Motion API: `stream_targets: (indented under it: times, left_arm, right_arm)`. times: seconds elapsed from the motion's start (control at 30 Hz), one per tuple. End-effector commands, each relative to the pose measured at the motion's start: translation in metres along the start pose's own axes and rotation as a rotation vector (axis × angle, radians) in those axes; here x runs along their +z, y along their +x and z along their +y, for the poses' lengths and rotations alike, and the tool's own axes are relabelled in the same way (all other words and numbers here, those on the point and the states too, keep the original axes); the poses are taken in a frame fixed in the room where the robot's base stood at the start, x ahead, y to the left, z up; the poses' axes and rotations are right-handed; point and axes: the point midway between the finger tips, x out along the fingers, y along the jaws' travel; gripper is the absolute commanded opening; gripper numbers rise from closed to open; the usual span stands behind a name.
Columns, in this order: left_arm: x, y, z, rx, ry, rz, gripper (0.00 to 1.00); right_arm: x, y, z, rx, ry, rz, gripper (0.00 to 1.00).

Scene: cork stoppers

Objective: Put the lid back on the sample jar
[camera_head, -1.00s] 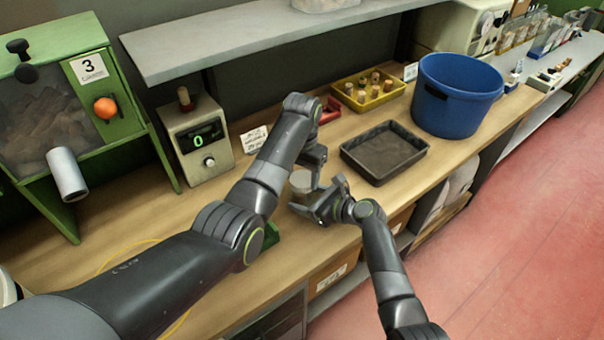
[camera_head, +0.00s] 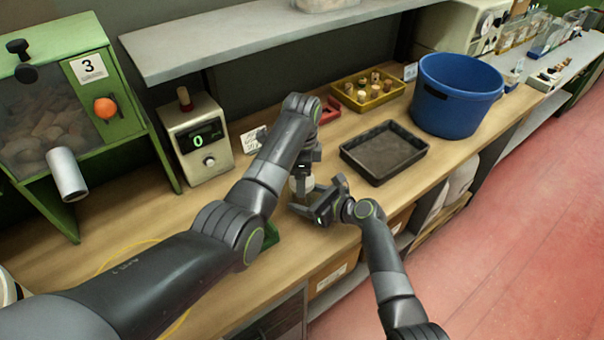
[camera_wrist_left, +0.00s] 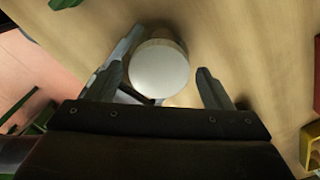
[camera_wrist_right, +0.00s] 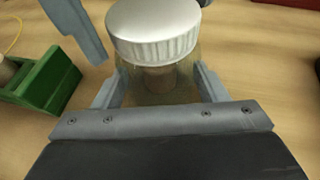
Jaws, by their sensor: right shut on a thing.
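The sample jar is clear glass and stands upright on the bench; its body (camera_wrist_right: 158,85) shows in the right wrist view with something brownish inside. The round silvery lid (camera_wrist_right: 155,30) with a ribbed rim sits on top of the jar and looks level; whether it is screwed tight I cannot tell. The lid's top also shows in the left wrist view (camera_wrist_left: 160,68). My right gripper (camera_head: 313,208) is shut on the jar's body. My left gripper (camera_head: 305,176) is open over the lid, its fingers on either side and apart from it.
A black tray (camera_head: 384,170) lies right of the jar, with a yellow bin of corks (camera_head: 345,92) and a blue bucket (camera_head: 455,105) behind. A green block (camera_wrist_right: 50,82) stands close to the jar.

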Motion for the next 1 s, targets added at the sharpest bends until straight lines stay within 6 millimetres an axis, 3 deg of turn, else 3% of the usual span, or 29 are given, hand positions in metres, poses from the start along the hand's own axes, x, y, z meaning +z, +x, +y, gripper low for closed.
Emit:
stream_targets:
  times: [0.37, 0.73, 1.0]
  left_arm:
    - [0.000, -0.003, 0.000, 0.000, -0.002, 0.000, 0.82]
    - [0.000, -0.060, -0.001, -0.002, -0.002, 0.000, 0.82]
    - [0.000, -0.075, 0.000, 0.001, -0.002, -0.001, 0.82]
  right_arm:
    - [-0.001, 0.000, 0.000, 0.000, 0.001, 0.001, 0.02]
    - [-0.001, 0.000, 0.000, 0.000, 0.000, 0.001, 0.02]
    - [-0.001, 0.000, 0.000, -0.001, 0.000, 0.001, 0.02]
